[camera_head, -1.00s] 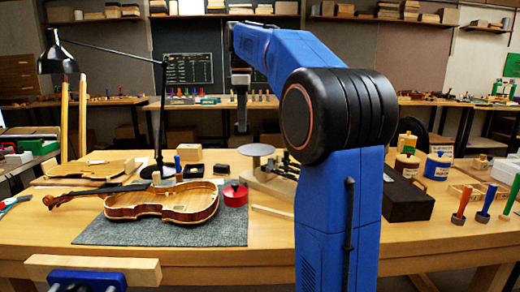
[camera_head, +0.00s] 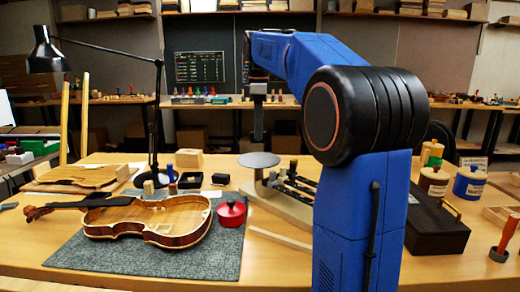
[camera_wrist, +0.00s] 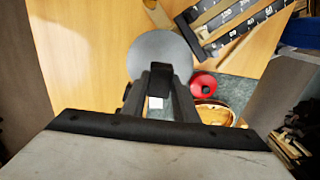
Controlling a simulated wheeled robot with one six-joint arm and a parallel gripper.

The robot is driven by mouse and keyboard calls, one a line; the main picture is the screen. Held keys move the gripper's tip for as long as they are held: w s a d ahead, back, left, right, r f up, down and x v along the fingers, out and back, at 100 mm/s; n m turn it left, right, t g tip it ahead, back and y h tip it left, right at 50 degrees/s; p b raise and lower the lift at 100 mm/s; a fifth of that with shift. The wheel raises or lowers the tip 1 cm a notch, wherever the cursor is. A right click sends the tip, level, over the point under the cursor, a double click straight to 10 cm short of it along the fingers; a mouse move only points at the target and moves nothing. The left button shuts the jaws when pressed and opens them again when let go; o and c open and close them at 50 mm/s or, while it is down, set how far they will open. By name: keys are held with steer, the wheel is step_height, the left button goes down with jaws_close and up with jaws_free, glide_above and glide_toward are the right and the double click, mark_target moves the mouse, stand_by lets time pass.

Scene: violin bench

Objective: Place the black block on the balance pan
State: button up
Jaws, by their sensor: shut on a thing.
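My gripper (camera_head: 258,122) hangs pointing down above the balance pan (camera_head: 259,160), with a clear gap between them. In the wrist view its fingers are shut on the black block (camera_wrist: 161,78), which shows as a dark piece between them. The round grey pan (camera_wrist: 150,50) lies beyond and below the fingers in that view, partly hidden by them and the block. The pan looks empty where it shows. The balance's beam and wooden base (camera_head: 285,205) are to the right of the pan, partly hidden by my arm.
A violin body (camera_head: 150,222) lies on a grey mat (camera_head: 100,265). A red round pot (camera_head: 231,214) stands left of the balance. A small black box (camera_head: 220,179), a wooden block (camera_head: 189,158) and a desk lamp (camera_head: 157,130) stand behind. A dark box (camera_head: 437,230) is at right.

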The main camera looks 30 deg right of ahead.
steer(key=shift+f, duration=2.95)
steer(key=shift+f, duration=0.1)
steer(key=o, duration=1)
steer(key=shift+o, duration=0.2)
step_height(320, 180, up, 12)
steer(key=shift+r, duration=0.15)
